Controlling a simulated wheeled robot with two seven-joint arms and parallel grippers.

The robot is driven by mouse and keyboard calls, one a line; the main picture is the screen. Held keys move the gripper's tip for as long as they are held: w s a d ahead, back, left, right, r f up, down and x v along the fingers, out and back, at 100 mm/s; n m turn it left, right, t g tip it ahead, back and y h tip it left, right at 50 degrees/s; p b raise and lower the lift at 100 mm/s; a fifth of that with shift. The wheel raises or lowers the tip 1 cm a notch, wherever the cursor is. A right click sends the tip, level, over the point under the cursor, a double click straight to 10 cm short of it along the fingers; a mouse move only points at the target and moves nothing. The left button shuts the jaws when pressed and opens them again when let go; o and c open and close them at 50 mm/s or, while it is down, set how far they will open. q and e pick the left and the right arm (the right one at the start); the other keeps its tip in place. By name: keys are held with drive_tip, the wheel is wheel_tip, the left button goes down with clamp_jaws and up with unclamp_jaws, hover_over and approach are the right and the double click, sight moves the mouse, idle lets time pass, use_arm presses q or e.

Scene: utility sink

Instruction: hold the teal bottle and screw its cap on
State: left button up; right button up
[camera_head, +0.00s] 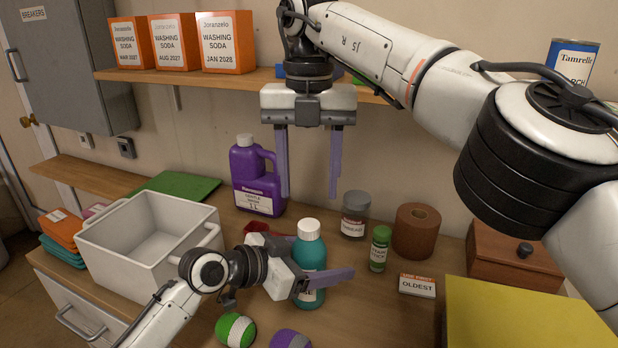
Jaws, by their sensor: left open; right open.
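The teal bottle (312,253) stands upright on the counter, its lower part partly hidden by my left gripper. A white cap (309,229) sits on top of it; I cannot tell how tightly it is seated. My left gripper (335,277) comes in from the left at the bottle's lower body, open, with a purple finger crossing in front of the bottle. Its other finger is mostly hidden, and I cannot tell if either touches. My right gripper (309,195) is open and empty, pointing down, with its two purple fingers spread above the cap.
A purple jug (257,175) stands behind left, a grey-lidded jar (355,214) and green bottle (380,248) to the right. A white tub (150,270) is at left. Green-striped (236,330) and purple (290,339) items lie in front. A shelf (235,88) runs behind.

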use_arm(q)
drive_tip(key=v, duration=1)
drive_tip(key=shift+b, duration=0.45)
use_arm(e)
drive_tip(key=shift+f, duration=0.45)
